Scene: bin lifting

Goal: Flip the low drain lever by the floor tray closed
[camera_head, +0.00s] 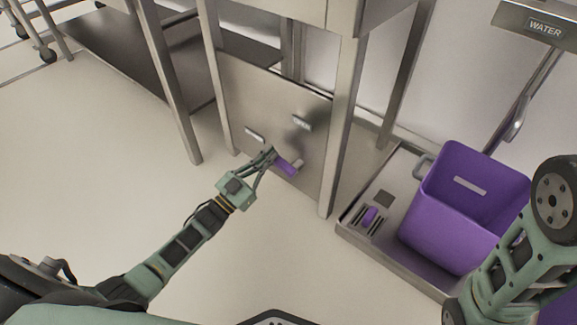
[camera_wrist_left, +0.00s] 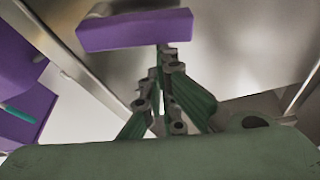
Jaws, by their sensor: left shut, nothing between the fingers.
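The drain lever has a purple handle (camera_head: 287,165) and a pale pivot end. It sits low on a steel panel (camera_head: 245,95) and slants down to the right in the head view. In the left wrist view the purple handle (camera_wrist_left: 135,30) lies across the top, just beyond the fingers. My left gripper (camera_head: 271,153) is shut and empty, its fingertips right at the upper left end of the handle. I cannot tell whether they touch it. The floor tray (camera_head: 352,232) is right of the panel. My right arm shows at lower right, but its gripper is out of view.
A purple bin (camera_head: 465,200) stands on the floor tray, near a small grate with a purple piece (camera_head: 370,215). A steel table leg (camera_head: 343,130) stands between the lever and the tray. A WATER sign (camera_head: 543,27) is at upper right. Floor at left is clear.

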